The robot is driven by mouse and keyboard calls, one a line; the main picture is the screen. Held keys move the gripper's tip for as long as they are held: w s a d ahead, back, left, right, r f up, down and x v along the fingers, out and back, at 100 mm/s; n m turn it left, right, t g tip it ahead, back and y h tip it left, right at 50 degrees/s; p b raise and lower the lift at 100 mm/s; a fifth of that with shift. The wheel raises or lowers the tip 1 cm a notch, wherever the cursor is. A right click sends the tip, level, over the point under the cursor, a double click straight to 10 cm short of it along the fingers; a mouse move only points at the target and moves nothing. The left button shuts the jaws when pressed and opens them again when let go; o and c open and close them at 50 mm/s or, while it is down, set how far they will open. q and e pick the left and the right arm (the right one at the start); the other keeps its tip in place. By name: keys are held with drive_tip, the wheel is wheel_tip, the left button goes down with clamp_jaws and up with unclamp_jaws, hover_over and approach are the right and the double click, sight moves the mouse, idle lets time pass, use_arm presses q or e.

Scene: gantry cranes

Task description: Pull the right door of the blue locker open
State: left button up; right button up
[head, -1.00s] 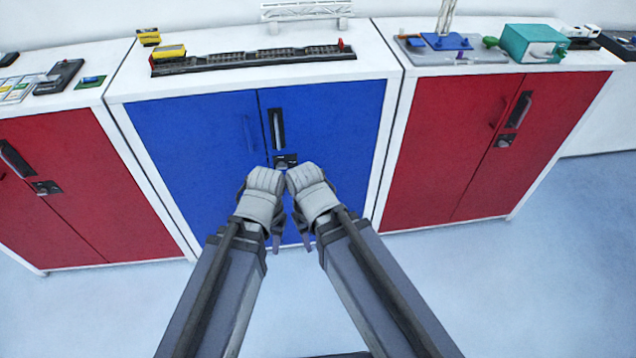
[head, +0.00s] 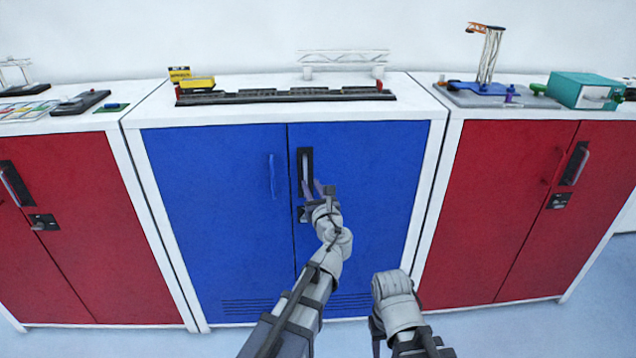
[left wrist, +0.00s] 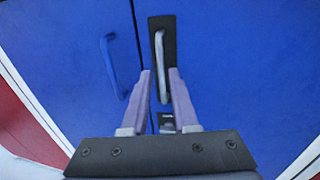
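The blue locker (head: 134,150) stands in front of me with both doors shut. Its right door (head: 365,190) carries a grey bar handle (head: 306,168) on a black plate, with a small lock below it. My left gripper (head: 317,188) is raised in front of the handle's lower part. In the left wrist view its two fingers are apart, and the handle (left wrist: 160,55) shows between and beyond their tips; contact cannot be told. My right gripper (head: 378,335) hangs low at the right, apart from the locker; its fingers are mostly hidden.
The left door (head: 220,220) has a blue handle (head: 272,177) close to the seam. Red lockers (head: 85,220) and (head: 490,210) stand on both sides. Track pieces (head: 285,95) and a white truss (head: 343,58) lie on top. The floor in front is clear.

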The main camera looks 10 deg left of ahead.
sight(306, 173)
use_arm(q)
drive_tip(key=shift+w+r, duration=0.1)
drive_tip(key=x, duration=0.7)
drive_tip(key=shift+w+a, duration=0.2)
drive_tip(key=shift+w, duration=0.15)
clamp_jaws()
idle(1.2)
